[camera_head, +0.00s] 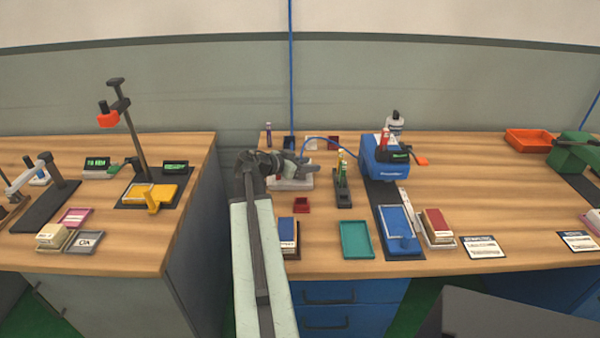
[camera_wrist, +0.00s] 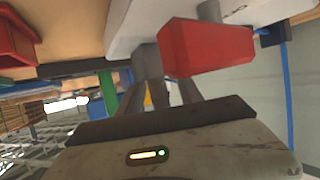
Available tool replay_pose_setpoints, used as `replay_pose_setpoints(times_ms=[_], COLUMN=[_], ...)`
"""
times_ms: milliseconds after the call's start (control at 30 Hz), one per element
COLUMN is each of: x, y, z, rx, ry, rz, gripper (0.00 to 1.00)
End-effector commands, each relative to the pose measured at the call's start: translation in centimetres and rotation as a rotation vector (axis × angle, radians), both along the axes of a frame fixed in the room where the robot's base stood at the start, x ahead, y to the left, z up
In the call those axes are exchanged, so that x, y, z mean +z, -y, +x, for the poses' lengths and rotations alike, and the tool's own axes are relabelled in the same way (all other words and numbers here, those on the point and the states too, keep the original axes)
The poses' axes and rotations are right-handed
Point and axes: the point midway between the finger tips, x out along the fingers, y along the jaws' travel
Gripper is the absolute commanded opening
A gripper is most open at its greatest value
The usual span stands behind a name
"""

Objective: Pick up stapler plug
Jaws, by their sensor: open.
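The blue stapler (camera_head: 385,165) stands on the right workbench, with a thin blue cable (camera_head: 325,138) arching from it to the left. My gripper (camera_head: 288,168) is open at the left end of this bench, low over a whitish base (camera_head: 290,184). In the wrist view my fingers (camera_wrist: 165,88) point away from the camera, and a red block (camera_wrist: 210,47) shows close to them, partly in front. I cannot tell whether it touches them. No part is clearly recognisable as the plug; the cable's left end is lost near my gripper.
A small red tray (camera_head: 302,205) lies just in front of the base; a red tray also shows in the wrist view (camera_wrist: 15,45). A black holder with bottles (camera_head: 342,185) stands to the right. A teal tray (camera_head: 356,240) and a blue tray (camera_head: 398,232) lie near the front edge.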

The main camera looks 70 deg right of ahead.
Motion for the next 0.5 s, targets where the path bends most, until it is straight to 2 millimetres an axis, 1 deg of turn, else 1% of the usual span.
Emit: replay_pose_setpoints(times_ms=[67, 100, 167, 200, 233, 267, 500], x=[0.09, 0.08, 0.09, 0.09, 0.09, 0.09, 0.10], y=[-0.06, -0.07, -0.08, -0.09, -0.10, -0.11, -0.12], z=[0.05, 0.07, 0.08, 0.09, 0.10, 0.10, 0.16], rx=[0.001, 0.001, 0.001, 0.001, 0.001, 0.001, 0.002], ry=[0.000, 0.000, 0.000, 0.000, 0.000, 0.000, 0.000], rz=[0.000, 0.000, 0.000, 0.000, 0.000, 0.000, 0.000], gripper=[0.43, 0.40, 0.23, 0.12, 0.04, 0.00, 0.00])
